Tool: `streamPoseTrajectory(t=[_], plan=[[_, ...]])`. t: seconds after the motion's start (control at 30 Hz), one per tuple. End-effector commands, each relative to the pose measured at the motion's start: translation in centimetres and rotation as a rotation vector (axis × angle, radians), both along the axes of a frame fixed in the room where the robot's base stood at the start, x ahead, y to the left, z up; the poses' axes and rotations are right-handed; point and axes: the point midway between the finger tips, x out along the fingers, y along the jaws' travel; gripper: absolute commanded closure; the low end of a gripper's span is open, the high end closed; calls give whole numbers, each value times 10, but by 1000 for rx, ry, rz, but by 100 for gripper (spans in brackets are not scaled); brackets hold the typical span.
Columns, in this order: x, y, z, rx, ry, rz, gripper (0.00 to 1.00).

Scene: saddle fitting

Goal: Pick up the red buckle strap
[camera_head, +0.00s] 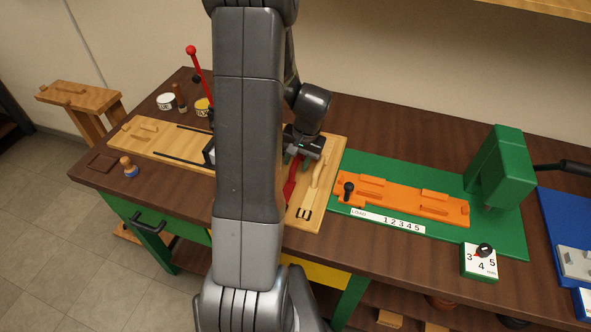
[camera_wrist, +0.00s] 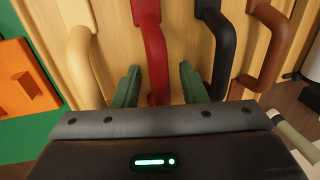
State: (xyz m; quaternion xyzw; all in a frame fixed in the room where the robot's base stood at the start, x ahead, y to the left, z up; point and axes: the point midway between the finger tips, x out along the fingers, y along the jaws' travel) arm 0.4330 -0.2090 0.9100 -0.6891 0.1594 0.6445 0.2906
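The red buckle strap (camera_head: 292,188) lies on the light wooden board, partly hidden behind my arm in the head view. In the wrist view the red strap (camera_wrist: 155,50) runs between the two green fingers of my gripper (camera_wrist: 160,85). The fingers stand apart, one on each side of the strap, with a visible gap to it on both sides. In the head view my gripper (camera_head: 293,160) is over the strap's upper end. How deep the fingers reach beside the strap is hard to tell.
In the wrist view a cream strap (camera_wrist: 85,62) is left of the fingers; a black strap (camera_wrist: 222,50) and a brown strap (camera_wrist: 268,45) are to the right. The green base (camera_head: 400,240) with an orange fixture (camera_head: 400,198) stands right of the board (camera_head: 312,215).

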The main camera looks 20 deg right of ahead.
Motion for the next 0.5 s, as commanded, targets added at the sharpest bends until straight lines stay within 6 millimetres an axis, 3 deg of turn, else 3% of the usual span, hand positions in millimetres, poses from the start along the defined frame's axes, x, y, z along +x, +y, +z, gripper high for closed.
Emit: streamPoseTrajectory(t=[0.07, 0.27, 0.5], plan=[[0, 0, 0, 0, 0, 0, 62], [0, 0, 0, 0, 0, 0, 100], [0, 0, 0, 0, 0, 0, 100]])
